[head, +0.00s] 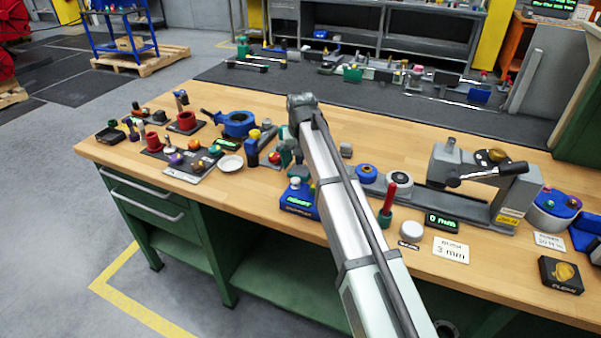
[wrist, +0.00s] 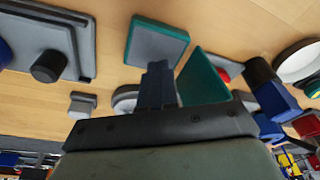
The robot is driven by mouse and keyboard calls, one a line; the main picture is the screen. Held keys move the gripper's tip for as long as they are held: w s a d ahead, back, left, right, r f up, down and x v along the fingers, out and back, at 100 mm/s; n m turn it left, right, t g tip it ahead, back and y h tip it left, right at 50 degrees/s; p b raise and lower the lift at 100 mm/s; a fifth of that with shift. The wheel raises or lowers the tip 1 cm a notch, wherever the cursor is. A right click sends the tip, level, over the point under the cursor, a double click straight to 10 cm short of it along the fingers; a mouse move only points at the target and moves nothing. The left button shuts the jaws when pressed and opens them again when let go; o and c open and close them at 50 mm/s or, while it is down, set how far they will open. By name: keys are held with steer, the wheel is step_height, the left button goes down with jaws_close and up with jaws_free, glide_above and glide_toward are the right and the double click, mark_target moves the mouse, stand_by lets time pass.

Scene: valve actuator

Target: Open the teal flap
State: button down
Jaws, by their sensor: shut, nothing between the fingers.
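In the wrist view, a flat teal plate (wrist: 203,80), which looks like the flap, stands at a steep angle just right of my gripper (wrist: 157,84). Beside it is a teal-edged piece with a grey face (wrist: 157,43), beyond the fingertips. My gripper's fingers are together with nothing between them; they are close to the plate's left side, and I cannot tell whether they touch it. In the head view, teal parts (head: 298,171) show just left of my arm, which hides much of this spot and the fingers.
A blue box with a green display (head: 300,200) stands in front of the teal parts. A red-handled tool (head: 388,200) and a grey press-like fixture (head: 480,180) are to the right.

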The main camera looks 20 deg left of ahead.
mark_target(302, 170)
steer(key=shift+d, duration=0.55)
steer(key=shift+r, duration=0.15)
step_height(302, 170, up, 8)
stand_by(1.3)
stand_by(0.4)
